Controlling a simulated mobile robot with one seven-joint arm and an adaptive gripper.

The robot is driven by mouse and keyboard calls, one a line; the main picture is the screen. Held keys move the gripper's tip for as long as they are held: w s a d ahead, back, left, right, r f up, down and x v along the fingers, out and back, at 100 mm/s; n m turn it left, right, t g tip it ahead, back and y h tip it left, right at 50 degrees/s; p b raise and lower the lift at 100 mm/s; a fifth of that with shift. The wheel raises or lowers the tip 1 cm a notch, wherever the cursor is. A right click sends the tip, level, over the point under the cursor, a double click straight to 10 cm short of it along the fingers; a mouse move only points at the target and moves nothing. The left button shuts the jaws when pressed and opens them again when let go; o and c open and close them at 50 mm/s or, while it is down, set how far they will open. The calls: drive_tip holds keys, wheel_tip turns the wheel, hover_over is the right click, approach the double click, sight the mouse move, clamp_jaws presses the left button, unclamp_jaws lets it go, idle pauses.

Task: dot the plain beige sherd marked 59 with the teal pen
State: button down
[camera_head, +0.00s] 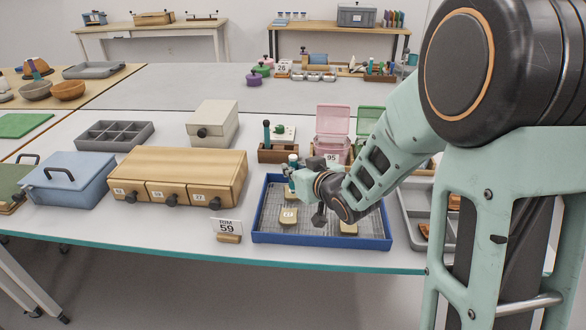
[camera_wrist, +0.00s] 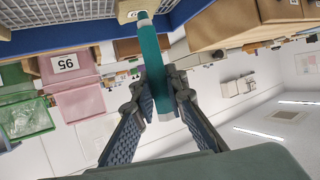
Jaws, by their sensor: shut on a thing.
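My gripper (camera_wrist: 163,100) is shut on the teal pen (camera_wrist: 154,68). In the wrist view the pen's far end reaches a beige sherd (camera_wrist: 128,9) at the top edge; I cannot tell whether they touch. Another beige sherd (camera_head: 348,228) lies to the right, partly hidden by my arm. A card reading RIM 59 (camera_head: 227,227) stands left of the tray.
A wooden drawer unit (camera_head: 178,178) stands left of the tray. A pink box marked 95 (camera_head: 332,148) and a wooden pen holder (camera_head: 279,154) stand behind it. A grey tray (camera_head: 412,208) is at the right.

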sight(293, 156)
drive_tip(key=shift+f+b, duration=0.65)
idle(1.5)
drive_tip(key=shift+r+p, duration=2.75)
drive_tip(key=shift+r, duration=0.9)
